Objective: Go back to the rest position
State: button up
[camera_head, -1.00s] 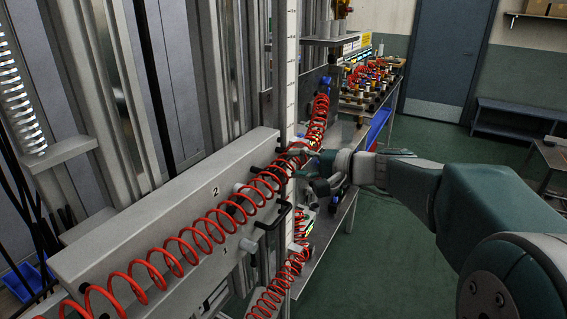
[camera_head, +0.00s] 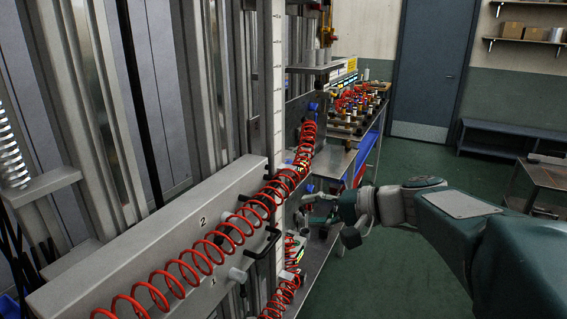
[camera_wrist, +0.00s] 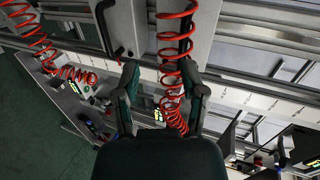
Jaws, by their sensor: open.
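My gripper (camera_head: 318,214) is beside the dryer panel in the head view, just right of the red coiled hose (camera_head: 222,243). In the wrist view my gripper (camera_wrist: 158,84) has its two dark fingers spread apart. The red coiled hose also shows in the wrist view (camera_wrist: 177,47), running behind the gap between the fingers. I see nothing held. Whether a finger touches the hose cannot be told.
A grey beam (camera_head: 130,262) with a black handle (camera_head: 265,243) lies left of my gripper. A bench with several spools (camera_head: 357,105) stands behind. A low grey table (camera_head: 540,180) is at the right. The green floor (camera_head: 412,250) between is clear.

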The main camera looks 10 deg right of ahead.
jog(key=s+a+f+n+g+h, duration=0.25)
jog(key=s+f+h, duration=0.3)
jog(key=s, duration=0.65)
jog(key=s+d+f+n+h, duration=0.3)
jog(key=s+d+f+h, duration=0.2)
jog(key=s, duration=0.3)
jog(key=shift+s+d+f+t+h, duration=0.15)
jog(key=shift+s+d+t+h, duration=0.1)
jog(key=shift+d+t+h, duration=0.35)
jog(key=shift+a+n, duration=0.15)
jog(key=shift+n, duration=0.1)
